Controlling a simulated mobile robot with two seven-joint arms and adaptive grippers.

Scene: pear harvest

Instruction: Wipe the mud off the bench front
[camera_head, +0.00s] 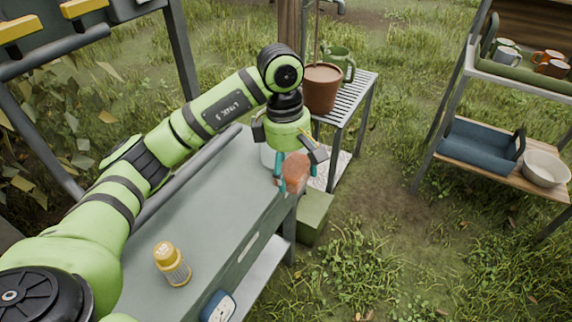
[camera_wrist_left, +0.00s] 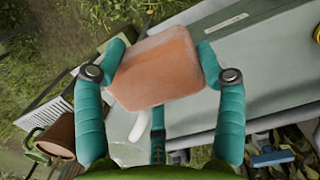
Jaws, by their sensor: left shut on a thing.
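My left gripper (camera_head: 294,172) is shut on an orange-brown sponge (camera_head: 296,176) at the far end of the grey-green bench (camera_head: 205,205). In the left wrist view, the sponge (camera_wrist_left: 155,70) sits between the two teal fingers of the gripper (camera_wrist_left: 161,58). The bench front (camera_head: 232,262) is seen at a steep angle, with a pale label on it. I cannot make out mud on the part that shows. I cannot tell whether the sponge touches the bench. My right gripper is not in view.
A yellow-capped jar (camera_head: 172,264) stands on the bench top. A slatted stand (camera_head: 350,97) beyond the far end holds a brown pot (camera_head: 321,90) and a green can (camera_head: 341,62). A green box (camera_head: 314,215) is below. Grass to the right is open up to the shelf (camera_head: 488,166).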

